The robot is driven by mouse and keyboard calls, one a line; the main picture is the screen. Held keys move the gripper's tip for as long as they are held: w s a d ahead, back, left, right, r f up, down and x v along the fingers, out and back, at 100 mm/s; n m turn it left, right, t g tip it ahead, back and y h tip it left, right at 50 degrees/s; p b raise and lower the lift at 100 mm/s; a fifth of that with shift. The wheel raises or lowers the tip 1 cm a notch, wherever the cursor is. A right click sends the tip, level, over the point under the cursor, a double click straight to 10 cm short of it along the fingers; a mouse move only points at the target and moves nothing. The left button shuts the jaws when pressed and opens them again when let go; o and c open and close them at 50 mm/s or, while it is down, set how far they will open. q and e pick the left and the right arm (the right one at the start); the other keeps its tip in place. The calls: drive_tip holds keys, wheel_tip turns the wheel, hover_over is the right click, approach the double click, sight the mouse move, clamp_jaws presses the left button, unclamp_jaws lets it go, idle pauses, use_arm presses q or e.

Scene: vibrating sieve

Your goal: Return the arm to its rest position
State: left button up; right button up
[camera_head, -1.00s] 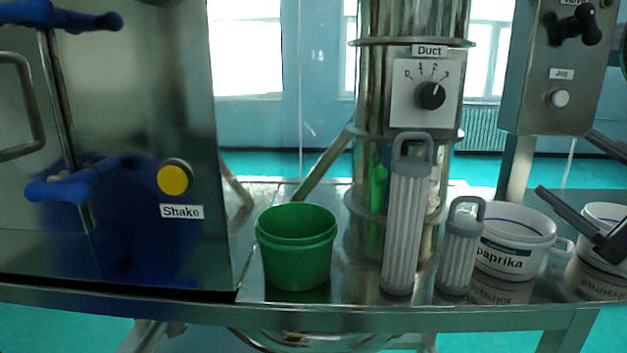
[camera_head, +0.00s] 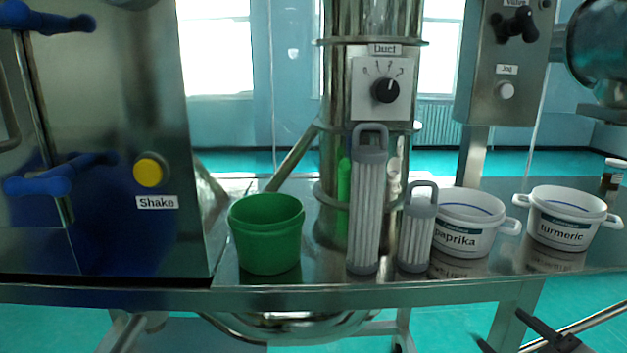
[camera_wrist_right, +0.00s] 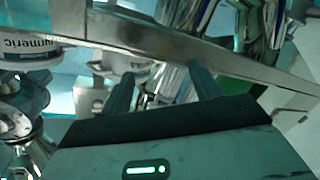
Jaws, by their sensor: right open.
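My right gripper (camera_head: 502,332) is at the bottom right of the head view, below the front edge of the steel table (camera_head: 450,290). Only its dark fingers and part of the arm show there. In the right wrist view its two fingers (camera_wrist_right: 162,85) stand apart with nothing between them, and the table edge runs across behind them. My left gripper is not in view.
On the table stand a green bucket (camera_head: 265,235), a tall filter (camera_head: 367,205), a short filter (camera_head: 416,230), a paprika tub (camera_head: 470,225) and a turmeric tub (camera_head: 565,222).

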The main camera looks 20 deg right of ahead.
drive_tip(key=s+a+f+m+g, duration=0.25)
drive_tip(key=a+f, duration=0.55)
drive_tip(key=f, duration=0.4)
drive_tip(key=s+a+f+g+y, duration=0.1)
drive_tip(key=a+f, duration=0.3)
drive_tip(key=a, duration=0.5)
drive_tip(key=s+a+f+g+y, duration=0.2)
drive_tip(key=a+f+g, duration=0.1)
drive_tip(key=a, duration=0.6)
drive_tip(key=shift+s+a+f+m+y, duration=0.15)
drive_tip(key=shift+s+f+m+y, duration=0.15)
drive_tip(key=shift+f+m+y, duration=0.15)
